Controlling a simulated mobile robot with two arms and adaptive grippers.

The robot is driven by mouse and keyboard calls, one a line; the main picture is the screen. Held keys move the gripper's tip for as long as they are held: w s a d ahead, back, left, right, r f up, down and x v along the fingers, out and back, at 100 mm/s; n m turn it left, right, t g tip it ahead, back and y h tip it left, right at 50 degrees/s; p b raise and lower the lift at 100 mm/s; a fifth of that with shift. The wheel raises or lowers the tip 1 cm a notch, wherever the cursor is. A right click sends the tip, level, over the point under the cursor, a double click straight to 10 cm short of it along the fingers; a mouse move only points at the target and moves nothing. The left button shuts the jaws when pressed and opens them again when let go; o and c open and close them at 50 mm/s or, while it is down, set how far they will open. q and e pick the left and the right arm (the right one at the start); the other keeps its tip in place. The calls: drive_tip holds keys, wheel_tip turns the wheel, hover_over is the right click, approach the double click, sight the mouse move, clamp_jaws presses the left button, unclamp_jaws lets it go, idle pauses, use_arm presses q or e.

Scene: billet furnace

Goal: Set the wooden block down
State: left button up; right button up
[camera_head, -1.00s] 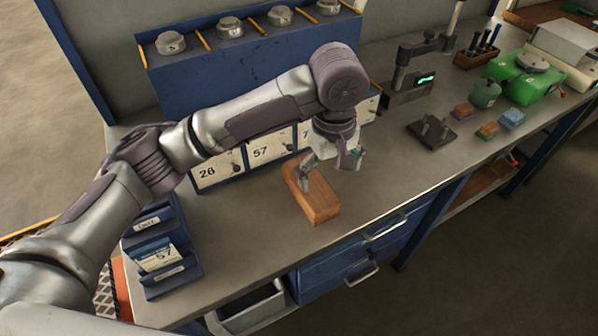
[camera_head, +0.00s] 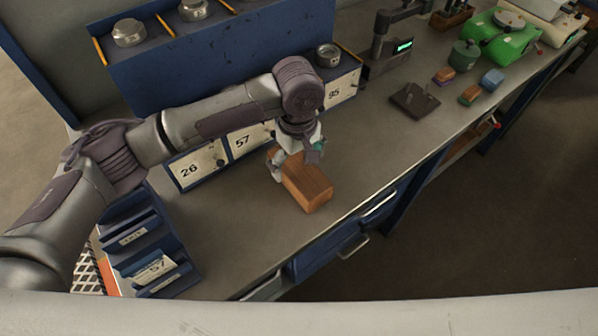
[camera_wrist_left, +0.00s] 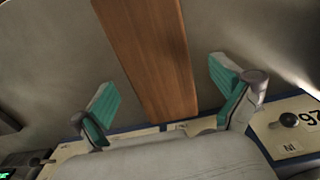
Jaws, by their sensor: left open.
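The wooden block (camera_head: 308,184) is a long orange-brown piece lying flat on the grey bench in front of the numbered drawers. My left gripper (camera_head: 295,160) is over the block's far part, with its fingers pointing down. In the left wrist view the block (camera_wrist_left: 150,50) runs between the two teal-padded fingers of the open gripper (camera_wrist_left: 168,100). A gap shows between each finger and the block. My right gripper is not in view.
Drawers labelled 26 and 57 (camera_head: 242,143) stand behind the block under a blue rack (camera_head: 220,60). A blue label holder (camera_head: 140,243) is at left. A dark plate with pegs (camera_head: 414,100) and small blocks lie to the right. The bench between is clear.

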sight(299, 168)
use_arm(q)
wheel_tip(299, 168, down, 5)
drive_tip(key=shift+d+r+p, duration=0.1)
drive_tip(key=shift+d+p, duration=0.05)
drive_tip(key=shift+p, duration=0.3)
drive_tip(key=shift+r, duration=0.1)
drive_tip(key=c, duration=1.7)
